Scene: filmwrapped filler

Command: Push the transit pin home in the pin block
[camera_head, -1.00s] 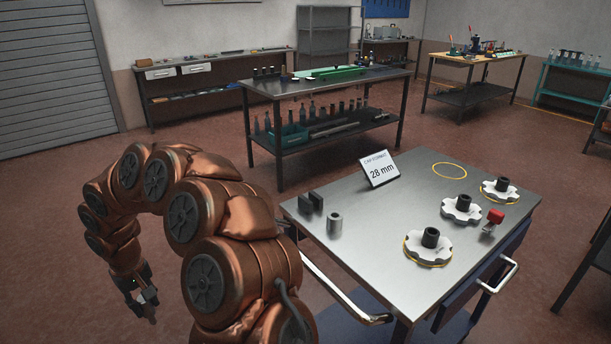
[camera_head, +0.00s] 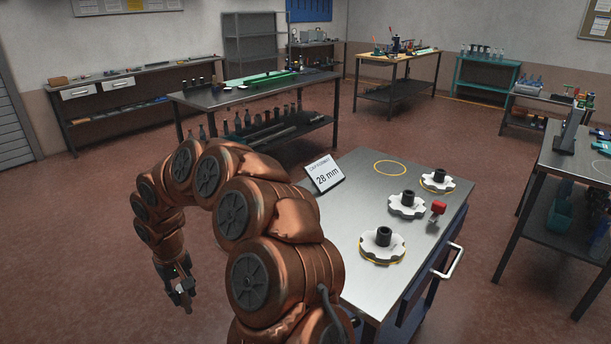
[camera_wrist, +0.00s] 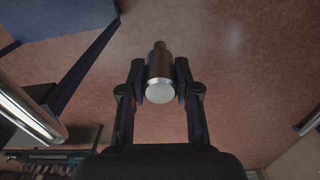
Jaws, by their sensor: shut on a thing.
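My gripper (camera_wrist: 161,82) is shut on a stepped metal pin, by its look the transit pin (camera_wrist: 160,69). The pin has a pale round end face towards the wrist camera and a narrower far end. In the head view my gripper (camera_head: 183,292) hangs low over the floor, left of the steel-topped cart, and the pin is too small to make out clearly there. I cannot pick out the pin block for certain; a small red-topped metal piece (camera_head: 438,209) stands on the cart.
The cart (camera_head: 350,235) carries several white lobed wheels with black hubs, such as the front one (camera_head: 370,251), a "28 mm" sign (camera_head: 324,173) and a yellow ring (camera_head: 390,167). My arm hides its near left corner. A workbench (camera_head: 200,97) stands behind; the red floor between is clear.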

